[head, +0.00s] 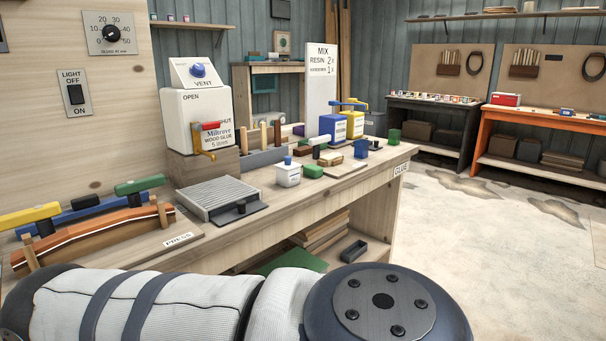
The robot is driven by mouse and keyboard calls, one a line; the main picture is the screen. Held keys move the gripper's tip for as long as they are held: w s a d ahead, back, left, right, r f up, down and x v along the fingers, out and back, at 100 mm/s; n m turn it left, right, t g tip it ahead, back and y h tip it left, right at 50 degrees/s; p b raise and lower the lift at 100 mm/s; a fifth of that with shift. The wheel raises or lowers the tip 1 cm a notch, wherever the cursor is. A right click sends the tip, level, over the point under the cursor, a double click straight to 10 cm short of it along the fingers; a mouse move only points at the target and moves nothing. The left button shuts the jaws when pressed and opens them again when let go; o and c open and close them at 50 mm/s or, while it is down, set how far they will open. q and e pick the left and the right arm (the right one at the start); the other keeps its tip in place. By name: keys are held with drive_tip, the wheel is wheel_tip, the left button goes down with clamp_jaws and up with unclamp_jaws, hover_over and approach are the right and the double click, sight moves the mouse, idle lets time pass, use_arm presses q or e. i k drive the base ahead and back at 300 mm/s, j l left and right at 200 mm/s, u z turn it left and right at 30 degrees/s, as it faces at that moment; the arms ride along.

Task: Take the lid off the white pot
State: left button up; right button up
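A small white pot (288,175) stands upright near the front edge of the wooden workbench (245,232). A lid (288,165) sits on top of it, with a blue knob (287,160). Small dark marks on the pot's front are too small to read. One of my arms crosses the bottom of the head view, coming in from the left, well in front of the bench. Neither of my grippers shows.
A grey slatted plate (218,195) lies left of the pot. A white glue tank (195,122) with a red-handled tap stands behind it. A clamped curved strip (95,236) lies at left. Open floor (500,260) is at right.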

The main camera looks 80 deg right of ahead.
sight(287, 165)
drive_tip(key=z, duration=2.5)
